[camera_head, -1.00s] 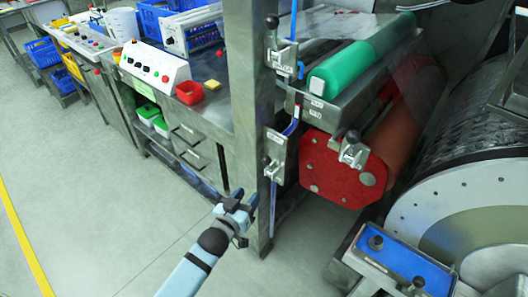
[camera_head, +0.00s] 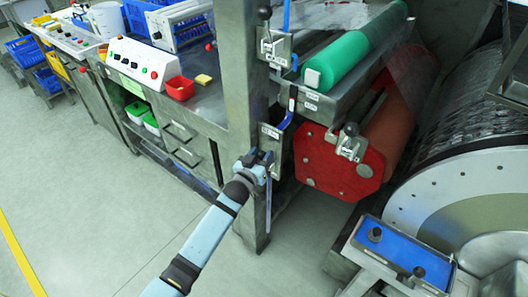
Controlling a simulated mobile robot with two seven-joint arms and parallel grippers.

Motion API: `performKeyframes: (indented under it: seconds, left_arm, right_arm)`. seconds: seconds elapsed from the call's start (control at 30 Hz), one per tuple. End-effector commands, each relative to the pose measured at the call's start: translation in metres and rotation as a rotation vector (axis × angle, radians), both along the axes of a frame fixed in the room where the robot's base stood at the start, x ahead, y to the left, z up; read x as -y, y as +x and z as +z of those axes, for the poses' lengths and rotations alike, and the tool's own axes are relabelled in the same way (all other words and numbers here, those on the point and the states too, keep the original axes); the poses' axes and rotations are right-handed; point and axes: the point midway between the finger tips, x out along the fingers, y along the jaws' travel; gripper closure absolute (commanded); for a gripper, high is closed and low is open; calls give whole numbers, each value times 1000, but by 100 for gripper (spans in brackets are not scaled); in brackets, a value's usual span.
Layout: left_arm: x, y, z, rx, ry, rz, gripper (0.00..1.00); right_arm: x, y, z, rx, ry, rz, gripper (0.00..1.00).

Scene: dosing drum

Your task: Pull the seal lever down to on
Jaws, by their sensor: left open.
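Three small levers with dark knobs show in the head view, and their labels are too small to read, so I cannot tell by name which is the seal lever. One lever (camera_head: 264,14) stands knob-up on a bracket high on the steel post. Another lever (camera_head: 351,131) stands on the red end plate. The third is on the lower labelled bracket (camera_head: 271,132) on the post; it is mostly hidden by my left gripper (camera_head: 262,159). That gripper is open, with its fingers at this lower lever; I cannot tell whether they touch it. My right gripper is not in view.
The steel post (camera_head: 236,75) stands close beside my left gripper. The green roller (camera_head: 355,45) and red end plate (camera_head: 338,166) are to the right. A blue panel with dark knobs (camera_head: 397,254) is at lower right. The floor at left is clear.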

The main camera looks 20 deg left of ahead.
Motion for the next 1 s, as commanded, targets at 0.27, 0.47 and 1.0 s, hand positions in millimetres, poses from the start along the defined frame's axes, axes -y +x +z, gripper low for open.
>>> performKeyframes:
  seconds: [0.27, 0.47, 1.0]
  left_arm:
    - [3, 18, 0, 0, 0, 0, 56]
    - [3, 18, 0, 0, 0, 0, 56]
    - [-2, 16, -4, 31, -11, 0, 100]
  right_arm:
    - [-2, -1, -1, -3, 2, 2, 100]
    - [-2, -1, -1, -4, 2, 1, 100]
    - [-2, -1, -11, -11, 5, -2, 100]
